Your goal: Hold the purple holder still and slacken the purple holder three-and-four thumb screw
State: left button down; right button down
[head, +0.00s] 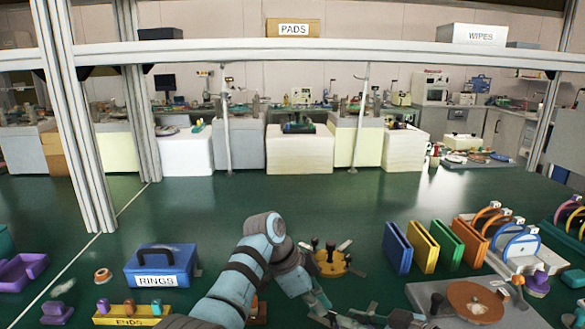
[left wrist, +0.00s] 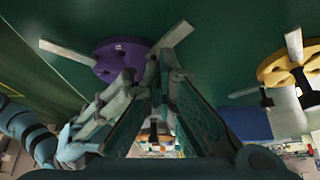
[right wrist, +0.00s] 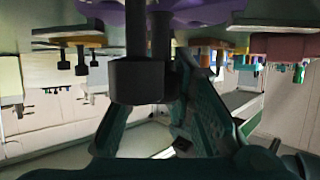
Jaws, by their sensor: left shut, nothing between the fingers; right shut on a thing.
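The purple holder (left wrist: 124,55), a round disc with pale bars sticking out, shows in the left wrist view. My left gripper (left wrist: 157,62) is shut and empty, its tips overlapping the disc's right edge; whether they touch it I cannot tell. In the head view my left gripper (head: 318,298) is low in the middle. In the right wrist view the purple holder (right wrist: 185,14) is along the top. A black thumb screw (right wrist: 140,82) is at my right gripper (right wrist: 165,75), which is shut on it. I cannot read which screw it is. The holder is hidden in the head view.
A yellow holder (head: 331,263) stands just behind my left gripper. A blue RINGS box (head: 163,266) and a yellow ENDS tray (head: 130,316) are at left. Coloured upright plates (head: 425,247) and a grey plate with a brown disc (head: 472,300) are at right. The green surface behind is clear.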

pick_arm(q)
jog(key=shift+s+d, duration=0.15)
jog(key=shift+s, duration=0.05)
jog(key=shift+s+d+f, duration=0.1)
jog(key=shift+s, duration=0.85)
jog(key=shift+a, duration=0.3)
notch_tip(320, 180, up, 6)
jog(key=shift+w+a, duration=0.15)
jog(key=shift+w, duration=0.05)
